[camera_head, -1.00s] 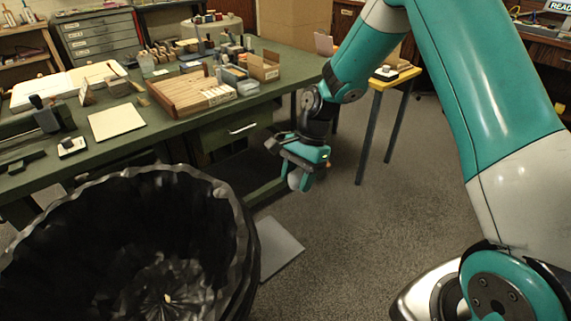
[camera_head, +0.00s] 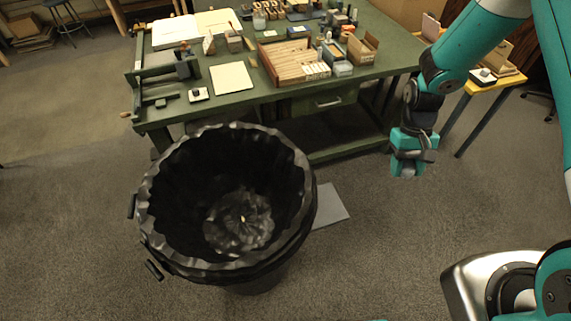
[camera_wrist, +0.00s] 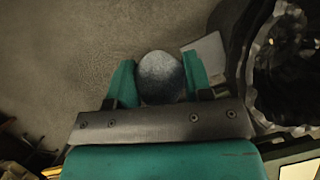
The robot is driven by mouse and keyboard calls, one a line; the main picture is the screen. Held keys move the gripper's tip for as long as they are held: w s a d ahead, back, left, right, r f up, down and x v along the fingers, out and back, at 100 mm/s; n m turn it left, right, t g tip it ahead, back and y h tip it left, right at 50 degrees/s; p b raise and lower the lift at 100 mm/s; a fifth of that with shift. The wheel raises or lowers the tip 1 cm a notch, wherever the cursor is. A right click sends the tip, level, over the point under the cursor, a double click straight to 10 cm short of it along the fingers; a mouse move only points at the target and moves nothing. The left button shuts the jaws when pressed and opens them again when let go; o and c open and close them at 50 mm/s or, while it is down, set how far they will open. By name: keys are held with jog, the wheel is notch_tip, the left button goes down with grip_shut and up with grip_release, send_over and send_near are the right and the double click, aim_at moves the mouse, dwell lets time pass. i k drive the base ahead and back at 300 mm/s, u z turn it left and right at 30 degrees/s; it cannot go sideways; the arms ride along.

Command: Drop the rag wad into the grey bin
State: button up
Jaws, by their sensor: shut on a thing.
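My gripper (camera_head: 405,172) hangs over the open floor to the right of the bin in the head view. In the wrist view (camera_wrist: 160,80) its two teal fingers are shut on a rounded grey wad, the rag wad (camera_wrist: 160,74). In the head view the wad is hard to make out at the fingertips. The bin (camera_head: 305,225) stands on the floor, lined with a crumpled black bag, its mouth open upward. A small pale speck lies on the bag's bottom. The bin's lined rim also shows at the right of the wrist view (camera_wrist: 245,70), apart from the wad.
A green workbench (camera_head: 200,108) stands behind the bin, carrying a wooden type case (camera_head: 290,62), an open book and small boxes. A flat grey sheet (camera_head: 330,205) lies on the floor right of the bin. A yellow-edged table (camera_head: 480,86) stands at the right.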

aim_at(244, 220)
jog(key=k, duration=0.35)
jog(key=u, duration=1.35)
jog(key=i, duration=0.85)
jog(key=z, duration=0.8)
